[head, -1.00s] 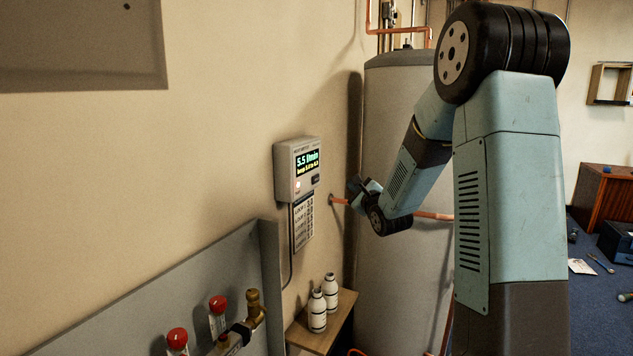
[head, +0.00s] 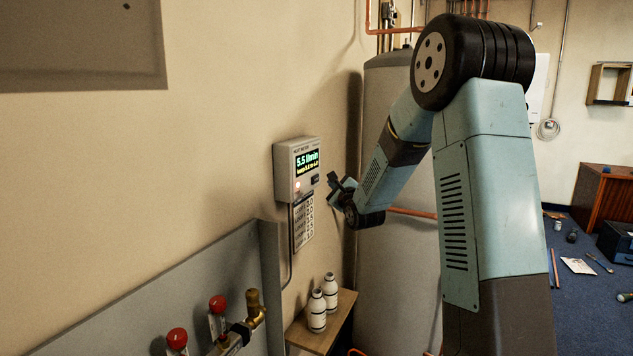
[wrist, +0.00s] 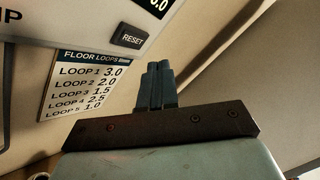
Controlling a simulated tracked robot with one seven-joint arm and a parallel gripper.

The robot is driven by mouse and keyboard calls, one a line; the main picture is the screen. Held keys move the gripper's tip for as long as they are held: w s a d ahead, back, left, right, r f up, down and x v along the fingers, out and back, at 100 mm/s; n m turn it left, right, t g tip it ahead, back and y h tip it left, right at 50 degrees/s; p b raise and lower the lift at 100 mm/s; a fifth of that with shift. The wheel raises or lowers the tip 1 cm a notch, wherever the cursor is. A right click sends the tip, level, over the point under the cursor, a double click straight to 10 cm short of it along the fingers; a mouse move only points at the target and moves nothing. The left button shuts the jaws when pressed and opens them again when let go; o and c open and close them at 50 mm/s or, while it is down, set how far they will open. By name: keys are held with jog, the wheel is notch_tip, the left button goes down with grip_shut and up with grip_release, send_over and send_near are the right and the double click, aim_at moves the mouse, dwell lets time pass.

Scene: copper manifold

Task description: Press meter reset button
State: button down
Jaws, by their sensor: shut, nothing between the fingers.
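The grey wall meter (head: 283,175) hangs on the beige wall, its lit screen (head: 307,161) reading 5.5 l/min. Its dark reset button (head: 315,179) is at the lower right of the front face. In the wrist view the black button marked RESET (wrist: 130,38) is at top centre, with part of the screen (wrist: 158,5) above it. My gripper (wrist: 157,68) is shut and empty, its blue fingertips pointing up, below and right of the button in the picture. They look apart from it. In the head view my gripper (head: 333,184) is just right of the meter; its fingertips are hard to make out.
A floor loops card (head: 303,222) hangs under the meter. Two white bottles (head: 317,311) stand on a small wooden shelf (head: 345,305) below. A large grey tank (head: 385,270) stands behind my arm. Red-capped valves (head: 218,304) are at lower left.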

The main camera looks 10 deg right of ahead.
aim_at(319, 178)
jog(key=shift+w+a, duration=0.65)
jog(key=shift+a, duration=0.25)
jog(key=shift+w+a, duration=0.45)
jog(key=shift+a, duration=0.2)
dwell(2.3)
jog(key=shift+s+d, duration=0.1)
jog(key=shift+d, duration=0.05)
jog(key=shift+s+d+r, duration=0.1)
jog(key=shift+s+d, duration=0.3)
jog(key=shift+d, duration=0.1)
dwell(0.4)
jog(key=shift+s+d, duration=0.75)
jog(key=shift+d, duration=0.3)
jog(key=shift+s+d, duration=0.7)
jog(key=shift+d, duration=0.3)
